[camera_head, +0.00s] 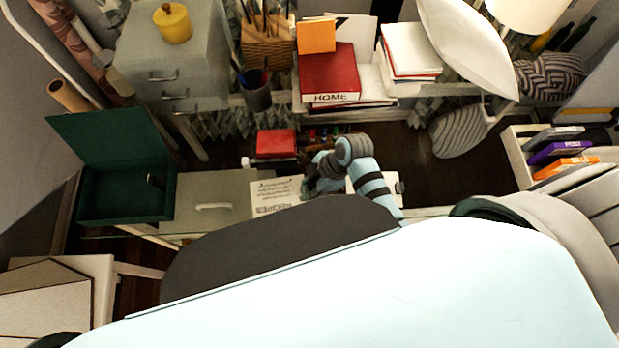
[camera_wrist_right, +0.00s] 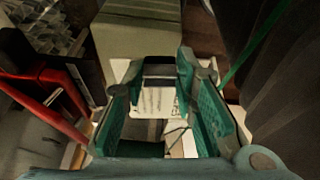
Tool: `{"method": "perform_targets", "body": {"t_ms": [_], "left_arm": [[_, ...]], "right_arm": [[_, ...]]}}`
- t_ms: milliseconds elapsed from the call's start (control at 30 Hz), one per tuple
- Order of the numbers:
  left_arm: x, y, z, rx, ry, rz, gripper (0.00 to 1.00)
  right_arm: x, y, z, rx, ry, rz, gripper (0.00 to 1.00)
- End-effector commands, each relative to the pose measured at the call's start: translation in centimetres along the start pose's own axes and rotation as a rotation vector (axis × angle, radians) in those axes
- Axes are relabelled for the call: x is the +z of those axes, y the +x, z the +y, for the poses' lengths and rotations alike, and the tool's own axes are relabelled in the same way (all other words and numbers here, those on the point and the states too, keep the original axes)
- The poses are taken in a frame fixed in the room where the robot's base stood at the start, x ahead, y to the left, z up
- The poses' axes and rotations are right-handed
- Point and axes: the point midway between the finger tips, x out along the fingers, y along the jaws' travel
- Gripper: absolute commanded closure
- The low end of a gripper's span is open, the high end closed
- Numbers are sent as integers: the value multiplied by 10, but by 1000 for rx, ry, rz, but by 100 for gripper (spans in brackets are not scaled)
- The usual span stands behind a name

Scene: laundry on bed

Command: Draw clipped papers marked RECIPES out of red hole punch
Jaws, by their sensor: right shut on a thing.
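White papers marked RECIPES (camera_head: 275,196) show in the head view, with the lettering upside down. My right gripper (camera_head: 315,185) is at their right edge. In the right wrist view its teal fingers (camera_wrist_right: 161,68) are either side of a dark clip on the papers (camera_wrist_right: 155,100), and are shut on them. A red block, seemingly the red hole punch (camera_head: 275,142), is behind the papers; in the head view a gap shows between them. A red frame-like part also shows at the left of the wrist view (camera_wrist_right: 62,100); I cannot tell what it is. My left gripper is not in view.
Red HOME book (camera_head: 330,75) and white books are on the back shelf. A crate (camera_head: 519,158) with coloured cases stands at right.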

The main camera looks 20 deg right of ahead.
Motion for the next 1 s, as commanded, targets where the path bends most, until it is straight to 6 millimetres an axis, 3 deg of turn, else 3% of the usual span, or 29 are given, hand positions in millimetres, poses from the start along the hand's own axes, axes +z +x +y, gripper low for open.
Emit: {"method": "perform_targets", "body": {"t_ms": [367, 1000], "left_arm": [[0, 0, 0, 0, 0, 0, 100], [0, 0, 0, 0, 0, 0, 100]], "right_arm": [[-1, -2, -2, 1, 0, 0, 100], [-29, -69, 4, 2, -1, 0, 100]]}}
